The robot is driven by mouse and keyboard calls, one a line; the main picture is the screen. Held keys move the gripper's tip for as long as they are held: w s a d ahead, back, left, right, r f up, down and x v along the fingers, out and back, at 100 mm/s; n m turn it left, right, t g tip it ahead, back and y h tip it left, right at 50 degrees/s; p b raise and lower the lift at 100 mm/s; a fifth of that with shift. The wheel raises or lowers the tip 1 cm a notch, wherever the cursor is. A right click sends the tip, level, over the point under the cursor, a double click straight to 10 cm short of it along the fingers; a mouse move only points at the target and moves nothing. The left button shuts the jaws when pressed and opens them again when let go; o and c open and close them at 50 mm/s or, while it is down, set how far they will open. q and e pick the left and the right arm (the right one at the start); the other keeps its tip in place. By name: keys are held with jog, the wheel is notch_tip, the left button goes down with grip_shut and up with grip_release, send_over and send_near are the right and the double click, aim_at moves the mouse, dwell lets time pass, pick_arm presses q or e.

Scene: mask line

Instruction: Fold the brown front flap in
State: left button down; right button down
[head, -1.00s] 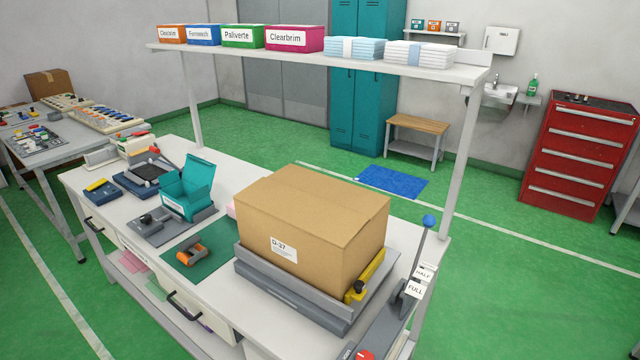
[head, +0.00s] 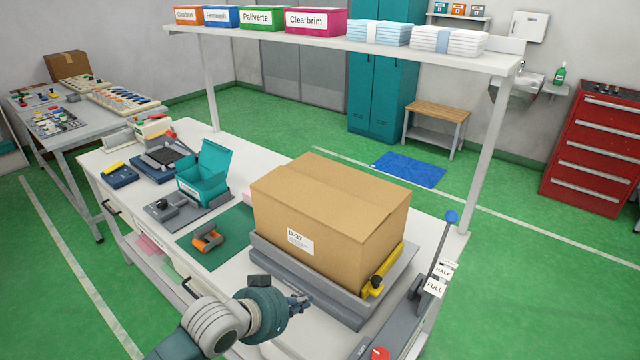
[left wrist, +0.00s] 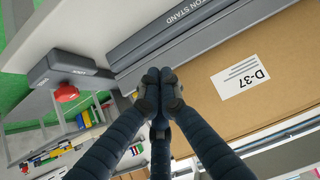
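A brown carton (head: 335,235) with a white D-37 label sits upright on a grey carton stand (head: 300,288). Its top looks flat, with a seam across it; I see no flap standing up. The carton (left wrist: 285,105) and the stand (left wrist: 185,45) also show in the left wrist view. My left gripper (head: 300,304) is just in front of the stand, low beside its front edge. In the left wrist view my left gripper's fingertips (left wrist: 160,84) are together with nothing seen between them. My right gripper is out of view.
A yellow clamp (head: 385,272) is at the carton's right side. A lever with a blue knob (head: 451,216) stands to the right, near a red button (head: 380,353). A green mat (head: 222,245) with an orange tool and an open teal box (head: 205,180) lie to the left.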

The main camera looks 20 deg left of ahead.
pick_arm(q)
jog(key=w+a+r+t, duration=0.1)
jog(key=w+r, duration=0.2)
jog(key=r, duration=0.1)
jog(key=w+a+r+t, duration=0.1)
jog(key=w+r, duration=0.2)
jog(key=r, duration=0.1)
jog(key=w+a+r+t+h, duration=0.1)
jog(key=w+r, duration=0.2)
jog(key=r, duration=0.1)
jog(key=shift+w+a+r, duration=0.15)
jog(key=shift+a+r, duration=0.05)
notch_tip(320, 180, up, 9)
jog(key=t+h+p, duration=0.1)
jog(key=t+p, duration=0.1)
jog(key=p, duration=0.1)
send_over(320, 193)
jog(key=shift+s+a+f, duration=0.1)
jog(key=shift+s+a, duration=0.05)
jog(key=shift+s, duration=0.2)
jog(key=f, duration=0.1)
jog(key=f+p, duration=0.1)
jog(key=f, duration=0.1)
jog(key=shift+w+f, duration=0.25)
jog(key=shift+w, duration=0.05)
jog(key=shift+f, duration=0.55)
